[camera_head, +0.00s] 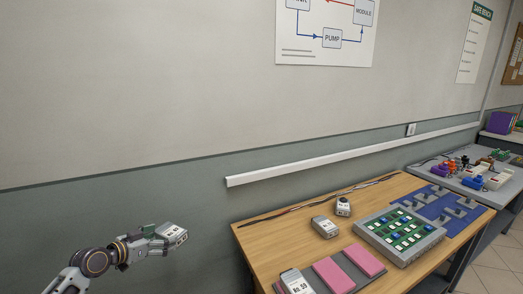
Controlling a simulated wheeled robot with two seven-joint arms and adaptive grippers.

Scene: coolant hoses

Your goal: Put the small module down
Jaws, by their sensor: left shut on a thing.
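My left gripper (151,232) is shut on a small grey module (172,234) and holds it up in the air, left of the wooden table (262,232). The module is tilted, and its light face shows a few dark ports. A gap separates it from the table's left edge. The gripper's fingers are partly hidden behind the module. My right gripper does not show.
On the table are a grey box (325,227), a round-faced device (343,206), pink pads (333,274), a labelled grey unit (296,283), a green board in a grey tray (399,234) and a blue mat (468,214). Bare wood shows at the left and back.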

